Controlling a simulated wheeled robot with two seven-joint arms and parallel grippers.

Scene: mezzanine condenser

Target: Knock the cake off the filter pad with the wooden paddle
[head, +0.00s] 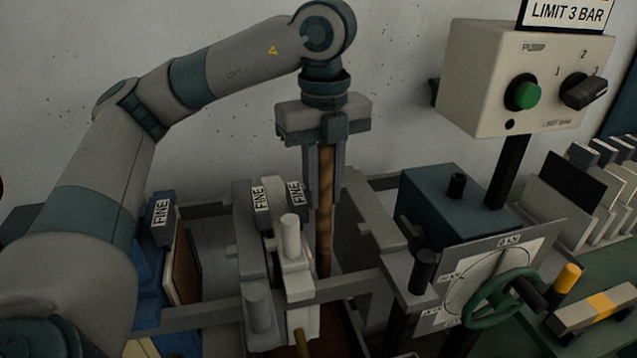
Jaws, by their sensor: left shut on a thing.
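My left gripper (324,200) points straight down in the middle of the head view. It is shut on the wooden paddle (324,245), a long brown shaft held upright. The paddle's lower end is hidden behind the front rail. The paddle stands just right of the pale plates labelled FINE (295,270). At the left, a brown slab (186,262) with a pale edge leans against a blue plate (150,275); it may be cake on a filter pad, but I cannot tell. My right gripper is out of view.
A grey frame rail (345,285) crosses in front of the paddle. A teal box (455,200) stands right of it, with a green handwheel (500,297) and dial in front. A pump control box (525,80) is above right. Thin plates (570,200) stand in a row far right.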

